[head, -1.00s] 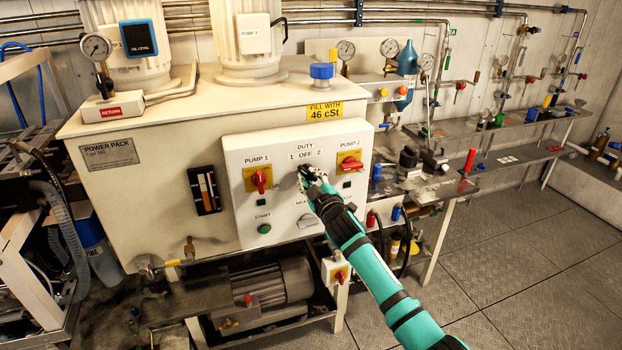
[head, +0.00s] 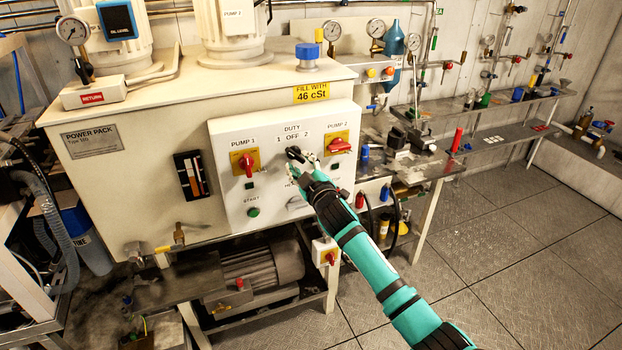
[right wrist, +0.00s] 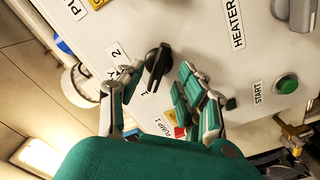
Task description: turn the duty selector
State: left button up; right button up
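The duty selector (head: 292,152) is a black knob on the white control panel, under the "DUTY 1 OFF 2" label. In the right wrist view the selector (right wrist: 157,62) shows its raised black grip bar. My right gripper (head: 304,160) is at the selector, partly covering it in the head view. In the right wrist view its teal and grey fingers (right wrist: 160,72) are apart, one on each side of the selector, with a visible gap to it. Exact depth and any light contact cannot be told. My left gripper is not in view.
The red pump 1 switch (head: 247,164) is left of the selector and the red pump 2 switch (head: 340,146) is right. Below are a green start button (head: 253,212) and a heater control (head: 296,203). A bench (head: 480,142) with fittings stands at the right.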

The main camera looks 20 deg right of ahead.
jog(key=s, duration=0.9)
jog(key=shift+s+d, duration=0.2)
jog(key=shift+s, duration=0.2)
jog(key=shift+f, duration=0.1)
jog(key=s+d+f+m+g, duration=0.1)
jog(key=s+f+g, duration=0.1)
jog(key=f, duration=1)
jog(key=s+d+f+m+g, duration=0.1)
jog(key=s+f+g, duration=0.15)
jog(key=f, duration=0.85)
jog(key=s+f+m+g+b, duration=0.1)
jog(key=s+f+g, duration=0.1)
jog(key=s+f, duration=0.7)
jog(key=s+f+m+g, duration=0.1)
jog(key=s+f+g, duration=0.25)
jog(key=f, duration=0.95)
jog(key=s+f+m+g, duration=0.1)
jog(key=s+f, duration=0.5)
jog(key=s, duration=0.7)
jog(key=s+a+f+m+g+b, duration=0.1)
jog(key=s+f+g, duration=0.2)
jog(key=s+f, duration=0.4)
jog(key=s+f+m+g, duration=0.1)
jog(key=s+f+g, duration=0.2)
jog(key=s, duration=1.7)
notch_tip(320, 180, down, 4)
jog(key=shift+s+a+r+h, duration=0.15)
jog(key=shift+s+a+h, duration=0.1)
jog(key=shift+a+h, duration=0.1)
